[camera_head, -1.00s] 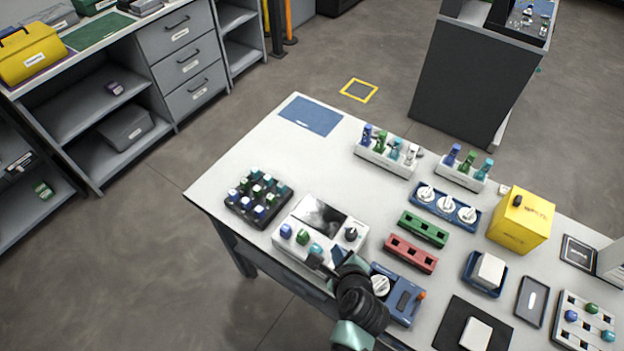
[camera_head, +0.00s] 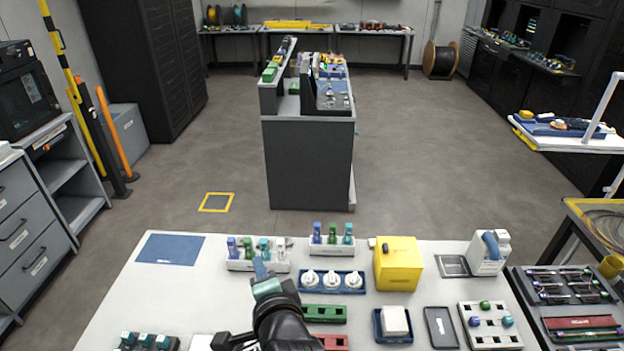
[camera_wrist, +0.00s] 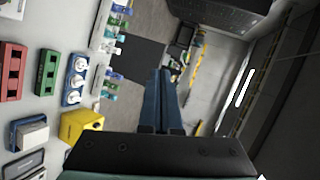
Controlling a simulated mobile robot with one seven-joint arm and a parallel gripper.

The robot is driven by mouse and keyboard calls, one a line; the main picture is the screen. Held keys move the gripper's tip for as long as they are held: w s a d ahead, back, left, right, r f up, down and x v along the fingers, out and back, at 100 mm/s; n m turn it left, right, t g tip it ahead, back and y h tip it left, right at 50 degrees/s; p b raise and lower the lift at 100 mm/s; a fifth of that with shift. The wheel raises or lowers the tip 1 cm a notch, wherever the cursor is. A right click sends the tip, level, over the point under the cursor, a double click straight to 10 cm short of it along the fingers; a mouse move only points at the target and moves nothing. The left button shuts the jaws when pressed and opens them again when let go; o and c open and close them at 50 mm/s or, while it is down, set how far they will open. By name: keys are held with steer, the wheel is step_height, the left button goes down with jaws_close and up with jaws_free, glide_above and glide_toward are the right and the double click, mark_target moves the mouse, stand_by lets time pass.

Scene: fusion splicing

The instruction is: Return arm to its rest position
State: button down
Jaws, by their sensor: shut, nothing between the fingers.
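My gripper (camera_head: 262,270) is raised over the white worktable (camera_head: 130,285) in the head view, its fingers pointing away toward the rack of colored pieces. In the wrist view its two blue fingers (camera_wrist: 161,100) are together, with nothing between them. The wrist camera looks out past the table across the room, and the table stands on edge at the left of that view. My arm covers part of the table's front middle.
On the table are a yellow box (camera_head: 398,268), a blue tray with white spools (camera_head: 331,284), a green block (camera_head: 324,314) and a blue mat (camera_head: 170,249). A dark grey bench (camera_head: 308,165) stands beyond. Open floor lies around it.

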steer(key=d+r+n+t+h, duration=0.1)
steer(key=d+r+n+t, duration=0.25)
steer(key=r, duration=0.95)
steer(key=d+r+n+t, duration=0.2)
steer(key=r+n+t, duration=0.15)
steer(key=r, duration=1.05)
steer(key=s+d+r+n+t+h, duration=0.2)
steer(key=s+r+t, duration=0.1)
steer(key=s+r, duration=0.5)
steer(key=s+d+r+n+t+h+b, duration=0.1)
steer(key=s+d+r+n+t+h, duration=0.1)
steer(key=s+r, duration=0.6)
step_height(320, 180, up, 5)
steer(key=shift+r+n+t, duration=0.1)
steer(key=shift+n+t, duration=0.6)
steer(key=shift+t, duration=0.5)
steer(key=shift+s+d, duration=0.1)
